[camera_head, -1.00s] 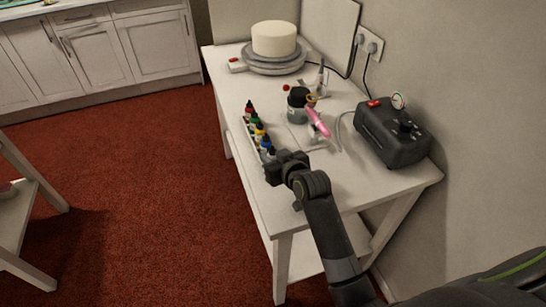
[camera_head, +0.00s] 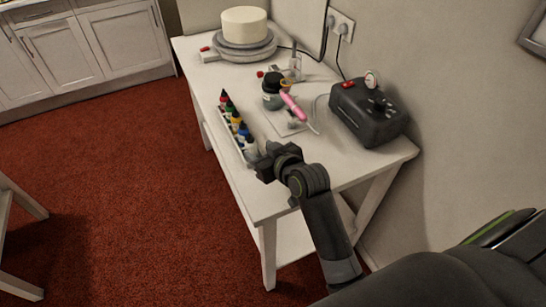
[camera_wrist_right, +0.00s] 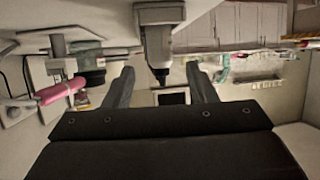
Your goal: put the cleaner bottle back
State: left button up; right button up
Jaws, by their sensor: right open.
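A pale bottle with a black nozzle cap (camera_head: 251,147), which looks like the cleaner bottle, stands upright at the near end of the white bottle rack (camera_head: 240,159). I cannot tell whether it sits in a slot of the rack. My right gripper (camera_head: 264,162) is open just in front of that bottle. In the upside-down right wrist view, the bottle (camera_wrist_right: 159,40) shows beyond and between the spread fingers (camera_wrist_right: 161,85), apart from them as far as I can see. My left gripper is not in view.
Several colour bottles (camera_head: 236,121) stand in the rack. A black compressor (camera_head: 368,112) stands by the wall. A cake (camera_head: 244,26) rests on a turntable at the back. The table's front corner is clear.

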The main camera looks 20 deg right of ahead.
jog(key=v, duration=0.6)
dwell(0.5)
